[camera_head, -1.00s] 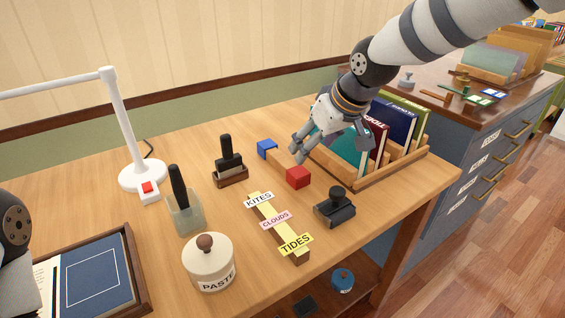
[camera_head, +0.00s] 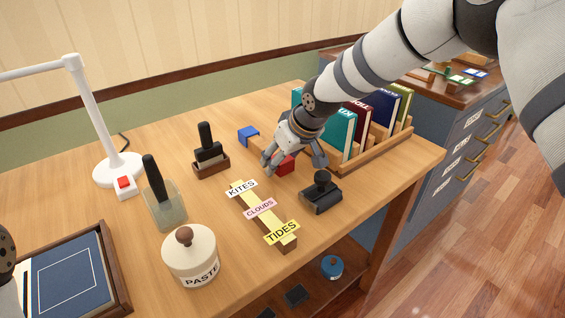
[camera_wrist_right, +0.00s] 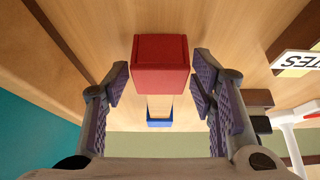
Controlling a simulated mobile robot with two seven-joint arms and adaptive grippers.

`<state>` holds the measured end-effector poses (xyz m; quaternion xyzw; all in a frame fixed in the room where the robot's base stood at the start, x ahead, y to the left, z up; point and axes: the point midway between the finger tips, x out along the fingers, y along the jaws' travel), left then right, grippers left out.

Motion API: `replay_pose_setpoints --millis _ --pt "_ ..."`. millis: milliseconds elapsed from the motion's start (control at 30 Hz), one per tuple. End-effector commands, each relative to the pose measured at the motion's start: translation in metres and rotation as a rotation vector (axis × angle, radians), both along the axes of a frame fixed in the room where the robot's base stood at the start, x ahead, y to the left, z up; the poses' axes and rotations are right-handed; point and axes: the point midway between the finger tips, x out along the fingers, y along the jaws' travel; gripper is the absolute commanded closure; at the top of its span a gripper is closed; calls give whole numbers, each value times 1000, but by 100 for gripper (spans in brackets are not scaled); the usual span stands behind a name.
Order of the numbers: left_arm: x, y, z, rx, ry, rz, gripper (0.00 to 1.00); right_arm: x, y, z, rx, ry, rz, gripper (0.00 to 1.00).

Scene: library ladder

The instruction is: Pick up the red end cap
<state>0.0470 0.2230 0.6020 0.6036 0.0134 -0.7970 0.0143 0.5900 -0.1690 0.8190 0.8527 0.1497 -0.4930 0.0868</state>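The red end cap (camera_head: 286,165) is a red block on the desk at the near end of a short wooden bar. A blue block (camera_head: 248,135) sits at the bar's far end. My right gripper (camera_head: 293,167) is over the red end cap and partly hides it in the head view. In the right wrist view the red end cap (camera_wrist_right: 160,64) lies ahead, between the lines of the open fingers (camera_wrist_right: 160,78), with space on both sides. The blue block (camera_wrist_right: 159,122) shows beyond it. Only a bit of my left arm shows at the left edge; its gripper is out of view.
A wooden rack of books (camera_head: 372,150) stands just right of my right gripper. A black stamp (camera_head: 321,195) and a label strip (camera_head: 262,215) lie nearer. A dark-handled stamp (camera_head: 209,155), a paste jar (camera_head: 191,256) and a white lamp (camera_head: 118,170) stand to the left.

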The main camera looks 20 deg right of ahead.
Motion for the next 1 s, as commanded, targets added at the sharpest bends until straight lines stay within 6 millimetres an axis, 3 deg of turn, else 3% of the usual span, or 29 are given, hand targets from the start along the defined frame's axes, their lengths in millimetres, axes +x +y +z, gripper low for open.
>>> replay_pose_setpoints --millis 33,100,533,667,900,1000 --pt "0 0 0 0 0 0 60 0 0 0 0 0 0 67" --pt "0 0 0 0 0 0 60 0 0 0 0 1 0 83" --pt "1 0 1 0 -2 0 60 0 0 8 0 -1 -1 83" --pt "2 0 2 0 -8 0 60 1 0 32 0 -5 0 83" --pt "29 0 28 0 -103 1 60 -49 4 104 0 -21 1 83" --pt "42 0 39 0 -151 1 60 -83 6 120 -3 -21 3 83"
